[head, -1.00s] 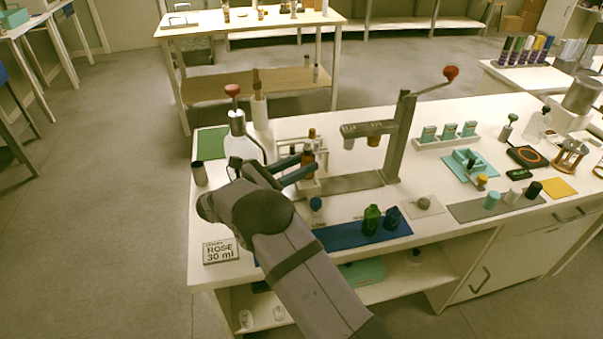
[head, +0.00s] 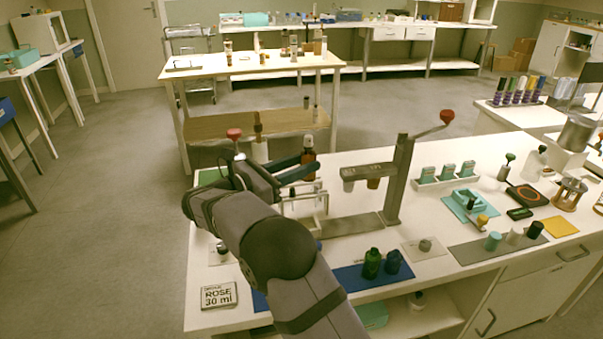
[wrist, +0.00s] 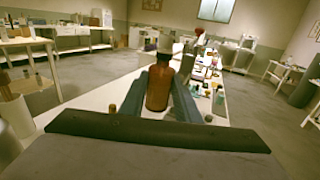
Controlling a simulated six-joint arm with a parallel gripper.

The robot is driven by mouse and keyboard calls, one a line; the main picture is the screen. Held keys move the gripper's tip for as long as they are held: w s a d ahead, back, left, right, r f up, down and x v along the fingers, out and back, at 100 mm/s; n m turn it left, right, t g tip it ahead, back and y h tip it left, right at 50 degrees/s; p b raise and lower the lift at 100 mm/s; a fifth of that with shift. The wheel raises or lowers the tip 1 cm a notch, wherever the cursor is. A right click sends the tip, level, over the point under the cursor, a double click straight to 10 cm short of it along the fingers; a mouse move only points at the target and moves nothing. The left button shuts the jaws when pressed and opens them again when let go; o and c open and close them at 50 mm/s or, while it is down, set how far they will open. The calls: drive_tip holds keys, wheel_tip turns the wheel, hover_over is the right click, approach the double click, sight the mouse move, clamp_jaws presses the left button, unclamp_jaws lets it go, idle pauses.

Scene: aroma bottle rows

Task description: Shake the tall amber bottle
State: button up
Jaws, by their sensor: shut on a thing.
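The tall amber bottle (head: 308,157) is upright between the fingers of my gripper (head: 297,172), which is shut on it. In the head view the bottle is raised above the white workbench (head: 345,222), near the rack. In the wrist view the amber bottle (wrist: 159,88) stands between the two dark fingers of my gripper (wrist: 160,95), with its narrower neck pointing up. My arm hides part of the bench behind it.
A press stand with a red-knobbed lever (head: 398,180) stands to the right of the gripper. A white rack (head: 305,203) is below it. Green bottles (head: 372,263) stand on a blue mat (head: 350,279). A ROSE 30 ml sign (head: 219,295) lies at front left.

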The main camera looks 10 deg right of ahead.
sight(305, 140)
drive_tip(key=shift+r+p, duration=3.2)
drive_tip(key=shift+p, duration=0.15)
